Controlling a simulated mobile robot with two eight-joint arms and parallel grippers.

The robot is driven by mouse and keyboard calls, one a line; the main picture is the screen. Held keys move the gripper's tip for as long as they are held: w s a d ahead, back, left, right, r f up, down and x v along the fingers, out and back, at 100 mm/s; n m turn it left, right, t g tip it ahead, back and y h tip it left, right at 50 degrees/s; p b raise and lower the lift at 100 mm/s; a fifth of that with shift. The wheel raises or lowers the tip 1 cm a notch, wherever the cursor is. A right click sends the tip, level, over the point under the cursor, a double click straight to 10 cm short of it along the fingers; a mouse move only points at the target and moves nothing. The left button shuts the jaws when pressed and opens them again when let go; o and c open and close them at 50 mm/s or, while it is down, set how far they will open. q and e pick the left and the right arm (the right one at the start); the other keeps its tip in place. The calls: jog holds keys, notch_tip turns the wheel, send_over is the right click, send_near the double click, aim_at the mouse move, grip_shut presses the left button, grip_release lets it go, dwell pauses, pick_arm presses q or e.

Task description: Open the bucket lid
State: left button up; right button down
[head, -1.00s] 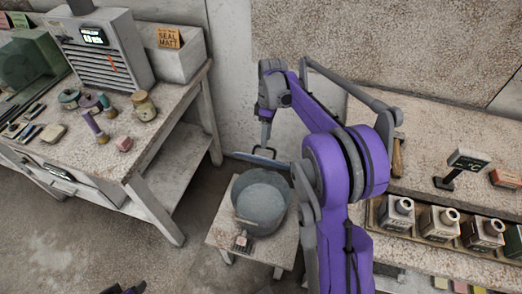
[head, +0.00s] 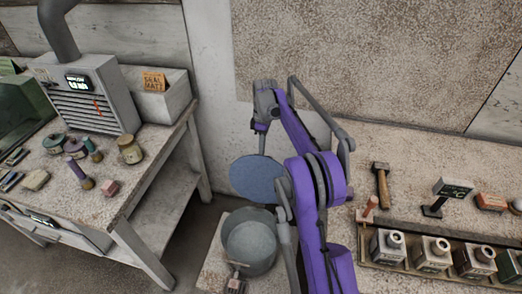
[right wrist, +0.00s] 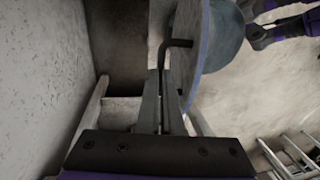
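The bucket (head: 249,247) is a grey round tub, open at the top, on a small low table. Its lid (head: 257,180), a blue-grey disc, is tilted up above and behind the bucket, clear of its rim. My right gripper (head: 262,148) reaches down to the lid. In the right wrist view its fingers (right wrist: 166,95) are shut on the bent dark handle (right wrist: 174,45) of the lid, which also shows there edge-on (right wrist: 201,55). The bucket is partly hidden behind the lid there. A dark and purple part of mine, probably the left arm, shows at the top right corner; its fingers are unclear.
The low table (head: 213,268) also bears a small brush-like tool (head: 236,280) in front of the bucket. A workbench (head: 150,185) with jars stands left. A right-hand bench (head: 410,165) carries a hammer (head: 381,185) and a tray of bottles (head: 375,262). A wall is close behind.

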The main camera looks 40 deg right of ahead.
pick_arm(q)
jog(key=shift+s+f, duration=0.1)
jog(key=shift+f, duration=0.15)
pick_arm(e)
jog(key=f, duration=0.3)
jog(key=shift+s+a+f, duration=0.3)
jog(key=shift+f, duration=0.05)
jog(key=c, duration=1)
grip_release()
jog(key=shift+o, duration=0.4)
jog(key=shift+r, duration=0.15)
pick_arm(q)
jog(key=shift+w+d+r+p, duration=0.15)
jog(key=shift+w+r+p, duration=0.2)
jog(key=shift+r+p, duration=0.2)
jog(key=shift+w+d+r+p, duration=0.15)
jog(key=shift+w+r+p, duration=0.2)
jog(key=shift+r, duration=0.2)
pick_arm(e)
notch_tip(320, 180, up, 14)
jog(key=w+d, duration=0.1)
jog(key=d, duration=0.1)
jog(key=shift+w, duration=0.35)
